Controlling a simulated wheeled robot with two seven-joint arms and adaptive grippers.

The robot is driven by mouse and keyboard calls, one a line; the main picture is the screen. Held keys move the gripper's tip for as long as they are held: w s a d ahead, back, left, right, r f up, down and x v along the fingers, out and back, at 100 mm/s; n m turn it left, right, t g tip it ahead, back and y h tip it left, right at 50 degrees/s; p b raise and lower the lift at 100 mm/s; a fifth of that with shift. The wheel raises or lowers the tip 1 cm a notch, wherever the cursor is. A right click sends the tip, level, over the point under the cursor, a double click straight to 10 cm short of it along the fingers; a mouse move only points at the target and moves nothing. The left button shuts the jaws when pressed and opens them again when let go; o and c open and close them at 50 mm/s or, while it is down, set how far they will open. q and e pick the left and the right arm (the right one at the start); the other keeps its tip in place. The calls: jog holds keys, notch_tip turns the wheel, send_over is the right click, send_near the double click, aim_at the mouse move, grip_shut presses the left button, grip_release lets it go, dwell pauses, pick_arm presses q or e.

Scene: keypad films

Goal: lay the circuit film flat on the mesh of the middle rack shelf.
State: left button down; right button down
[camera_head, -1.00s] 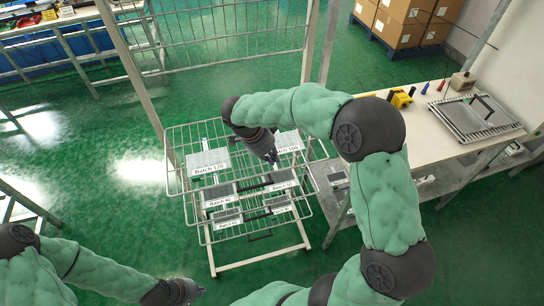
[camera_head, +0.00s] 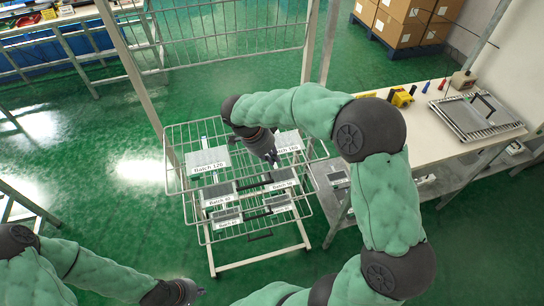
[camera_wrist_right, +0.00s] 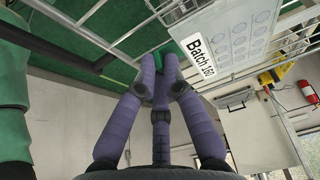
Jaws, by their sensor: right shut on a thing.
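The rack (camera_head: 222,272) stands in the middle of the head view with wire mesh shelves. My right gripper (camera_head: 273,160) is over its upper right part, beside the pale sheet labelled Batch 160 (camera_head: 288,139). In the right wrist view the fingers (camera_wrist_right: 163,62) come together near the labelled corner of that sheet (camera_wrist_right: 240,32), which shows rows of round marks. The fingers are shut on the circuit film, but the pinched part is hard to make out. My left gripper (camera_head: 188,290) is at the bottom left, away from the rack; its jaw opening is unclear.
A pale Batch 120 sheet (camera_head: 207,158) lies on the rack's upper left. Several darker labelled panels, such as one at left (camera_head: 218,190), lie lower. A workbench (camera_head: 420,125) with a metal frame tray (camera_head: 475,117) stands right. Green floor (camera_head: 95,190) is clear at left.

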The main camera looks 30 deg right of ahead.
jog(key=c, duration=1.3)
grip_release()
jog(key=shift+o, duration=0.2)
jog(key=v, duration=1.2)
